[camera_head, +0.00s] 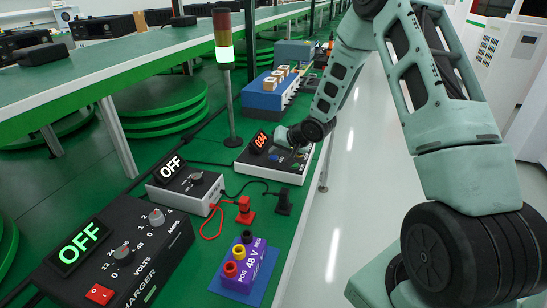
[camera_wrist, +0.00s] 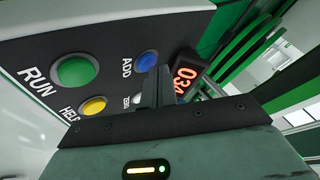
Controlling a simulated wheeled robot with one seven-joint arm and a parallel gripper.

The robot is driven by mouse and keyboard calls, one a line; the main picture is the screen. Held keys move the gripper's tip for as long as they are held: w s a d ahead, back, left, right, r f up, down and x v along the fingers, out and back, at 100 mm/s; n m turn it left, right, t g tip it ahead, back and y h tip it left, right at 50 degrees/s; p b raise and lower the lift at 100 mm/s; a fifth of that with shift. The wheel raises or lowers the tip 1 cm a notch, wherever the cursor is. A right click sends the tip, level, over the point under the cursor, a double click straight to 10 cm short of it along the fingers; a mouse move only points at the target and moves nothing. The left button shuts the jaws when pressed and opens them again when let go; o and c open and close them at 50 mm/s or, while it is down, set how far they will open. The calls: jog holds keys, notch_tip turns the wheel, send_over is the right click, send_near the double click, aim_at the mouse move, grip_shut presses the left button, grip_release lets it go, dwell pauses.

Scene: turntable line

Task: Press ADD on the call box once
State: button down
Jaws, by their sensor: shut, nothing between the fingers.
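The call box (camera_head: 266,172) is a low box with a dark top on the green bench, under my arm's end. The wrist view shows its blue ADD button (camera_wrist: 147,60), a white button marked ZERO (camera_wrist: 137,99) that is partly covered, a green RUN button (camera_wrist: 75,71) and a yellow HELP button (camera_wrist: 93,105). Its red-lit display (camera_wrist: 184,78) reads 034. My gripper (camera_wrist: 161,72) is shut and empty. Its fingertips show just right of ADD, between the buttons and the display. I cannot tell whether they touch the box.
A light tower (camera_head: 225,52) with its green part lit stands left of the call box. A blue box (camera_head: 265,99) stands behind it. In front are a unit reading OFF (camera_head: 171,167), red and black plugs and a purple 48 V block (camera_head: 242,262). The aisle at right is clear.

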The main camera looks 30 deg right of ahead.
aim_at(276, 158)
jog(key=shift+f, duration=0.3)
dwell(0.5)
jog(key=shift+r+p, duration=0.8)
jog(key=shift+p, duration=0.05)
notch_tip(276, 158, up, 5)
jog(key=p, duration=0.5)
jog(key=shift+r, duration=0.1)
jog(key=shift+a, duration=0.1)
dwell(0.5)
